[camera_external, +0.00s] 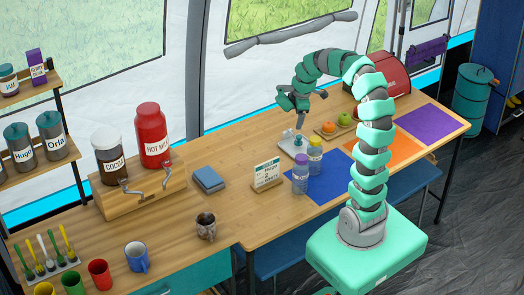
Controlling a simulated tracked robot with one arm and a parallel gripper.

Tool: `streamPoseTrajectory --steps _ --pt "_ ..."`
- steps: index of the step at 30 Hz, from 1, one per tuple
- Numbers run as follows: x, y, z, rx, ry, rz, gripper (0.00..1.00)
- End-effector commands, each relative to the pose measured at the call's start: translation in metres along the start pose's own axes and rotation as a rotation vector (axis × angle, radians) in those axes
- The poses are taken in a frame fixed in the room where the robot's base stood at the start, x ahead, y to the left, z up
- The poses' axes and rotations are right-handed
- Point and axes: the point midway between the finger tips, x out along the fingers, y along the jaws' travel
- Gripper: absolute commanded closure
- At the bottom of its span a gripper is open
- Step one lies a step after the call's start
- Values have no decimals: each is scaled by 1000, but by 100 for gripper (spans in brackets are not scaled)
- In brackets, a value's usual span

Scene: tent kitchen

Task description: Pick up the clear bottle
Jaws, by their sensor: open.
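Two small bottles stand upright close together on the wooden table (232,203). The front one is a see-through bottle (300,181) with a purple cap. Behind it to the right is a bottle (315,157) with a pale cap and yellowish lower part. A small teal-topped item (298,141) stands on a white square base (288,146) just behind them. My gripper (300,121) is open and empty, pointing down above the teal-topped item, apart from both bottles. Its fingers are small in this view.
A sign card (266,174) stands left of the bottles. Blue (329,184), orange (390,149) and purple (433,121) mats lie to the right. A fruit board (326,133) and red bread box (391,75) are behind. A metal mug (206,226) stands at the front left.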

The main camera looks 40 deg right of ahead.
Motion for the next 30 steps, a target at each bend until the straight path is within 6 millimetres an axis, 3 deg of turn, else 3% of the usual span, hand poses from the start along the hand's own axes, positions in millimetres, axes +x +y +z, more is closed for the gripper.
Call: streamPoseTrajectory --steps 1,3,7,14,24,30 --pt "23 -13 8 -66 -23 -67 15" --pt "41 -29 17 -152 -42 -140 15" --pt "58 -45 27 -248 -57 -218 15" --pt "75 -52 30 -274 -59 -239 15" --pt "131 -65 35 -271 -60 -239 15" --pt "147 -69 36 -271 -58 -237 15"
